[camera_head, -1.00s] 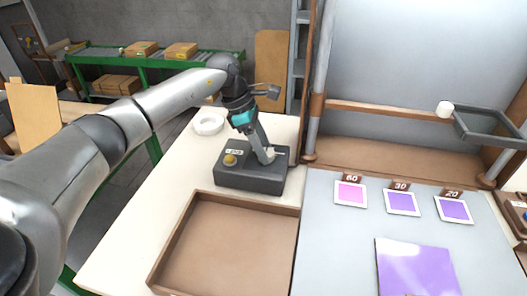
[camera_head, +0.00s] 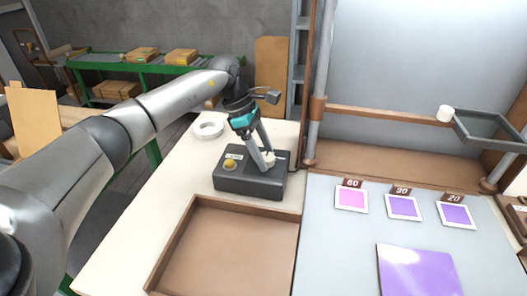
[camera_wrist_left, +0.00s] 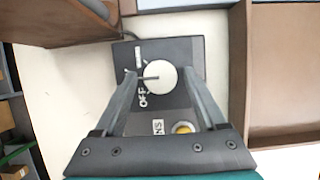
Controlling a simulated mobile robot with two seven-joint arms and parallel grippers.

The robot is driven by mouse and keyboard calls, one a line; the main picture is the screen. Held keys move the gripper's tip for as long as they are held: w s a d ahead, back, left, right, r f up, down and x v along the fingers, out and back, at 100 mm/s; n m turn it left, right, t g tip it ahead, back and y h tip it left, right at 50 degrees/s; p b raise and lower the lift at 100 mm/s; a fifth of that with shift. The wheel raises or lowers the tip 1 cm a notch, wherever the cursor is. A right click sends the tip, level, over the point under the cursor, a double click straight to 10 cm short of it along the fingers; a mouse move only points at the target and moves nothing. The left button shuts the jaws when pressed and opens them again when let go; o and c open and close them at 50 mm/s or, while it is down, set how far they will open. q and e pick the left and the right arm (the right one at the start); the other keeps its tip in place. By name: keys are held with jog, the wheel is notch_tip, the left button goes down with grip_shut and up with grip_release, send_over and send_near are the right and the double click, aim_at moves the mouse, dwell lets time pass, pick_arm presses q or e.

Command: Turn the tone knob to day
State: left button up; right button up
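A dark control box (camera_head: 248,185) stands on the cream table behind the wooden tray. Its white round knob (camera_wrist_left: 160,77) shows in the left wrist view, with a dark pointer line toward the left of that picture. A marking reading OFF (camera_wrist_left: 142,96) is beside the knob; the other markings are not clear. A yellow button (camera_head: 230,163) is also on the box. My left gripper (camera_head: 264,160) is low over the box, fingers apart, one on each side of the knob. In the wrist view small gaps seem to show between fingers and knob. My right gripper is not in view.
An empty wooden tray (camera_head: 172,243) lies in front of the box. A white ring (camera_head: 208,129) lies behind it. A wooden frame post (camera_head: 312,130) rises close to the right. Purple and pink swatches (camera_head: 403,206) lie on the grey board.

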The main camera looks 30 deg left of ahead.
pick_arm(q)
jog(key=shift+o, duration=0.3)
jog(key=shift+a+r, duration=0.15)
jog(key=shift+r, duration=0.2)
jog(key=p+v, duration=0.2)
jog(key=v, duration=1.2)
jog(key=shift+a+r, duration=0.15)
jog(key=shift+a, duration=0.05)
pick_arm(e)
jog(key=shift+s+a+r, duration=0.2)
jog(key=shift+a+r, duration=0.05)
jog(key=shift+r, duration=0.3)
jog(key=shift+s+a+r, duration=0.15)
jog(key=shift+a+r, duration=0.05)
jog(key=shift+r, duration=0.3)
